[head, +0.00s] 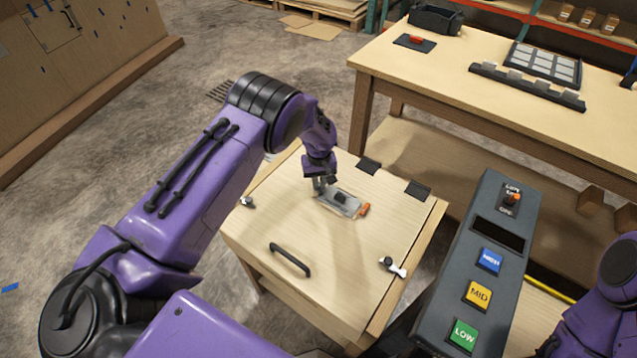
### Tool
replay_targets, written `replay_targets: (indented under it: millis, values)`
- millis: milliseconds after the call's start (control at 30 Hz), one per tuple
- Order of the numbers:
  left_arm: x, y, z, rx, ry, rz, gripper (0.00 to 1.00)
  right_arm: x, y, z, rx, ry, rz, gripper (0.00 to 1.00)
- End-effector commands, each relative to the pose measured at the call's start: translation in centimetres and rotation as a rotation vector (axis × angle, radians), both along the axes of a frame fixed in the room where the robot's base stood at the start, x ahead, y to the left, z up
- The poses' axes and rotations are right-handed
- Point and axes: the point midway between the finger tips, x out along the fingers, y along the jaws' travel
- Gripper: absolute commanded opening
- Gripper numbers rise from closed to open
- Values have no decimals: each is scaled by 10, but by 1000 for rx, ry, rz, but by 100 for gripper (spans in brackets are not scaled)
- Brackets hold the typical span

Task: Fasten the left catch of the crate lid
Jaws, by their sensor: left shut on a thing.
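The wooden crate's closed lid (335,262) has a black handle near its front edge. The left catch (247,201), a small dark and silver piece, sits at the lid's left edge; its exact setting is too small to tell. My right gripper is out of view.
A dark console (482,260) with blue, yellow and green buttons and an orange switch stands right of the crate. A wooden workbench (440,85) with trays is behind. My right arm shows at the right edge. Open floor lies left of the crate.

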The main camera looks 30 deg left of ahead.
Motion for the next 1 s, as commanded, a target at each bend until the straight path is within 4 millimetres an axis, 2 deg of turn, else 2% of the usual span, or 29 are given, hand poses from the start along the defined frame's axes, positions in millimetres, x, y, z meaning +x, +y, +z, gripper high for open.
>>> replay_targets:
  millis: [600, 1000]
  values:
    - [1, -2, 0, 0, 1, 551, 0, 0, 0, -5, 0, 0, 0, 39]
    - [2, -2, 0, -1, 1, 744, 0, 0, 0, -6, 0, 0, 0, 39]
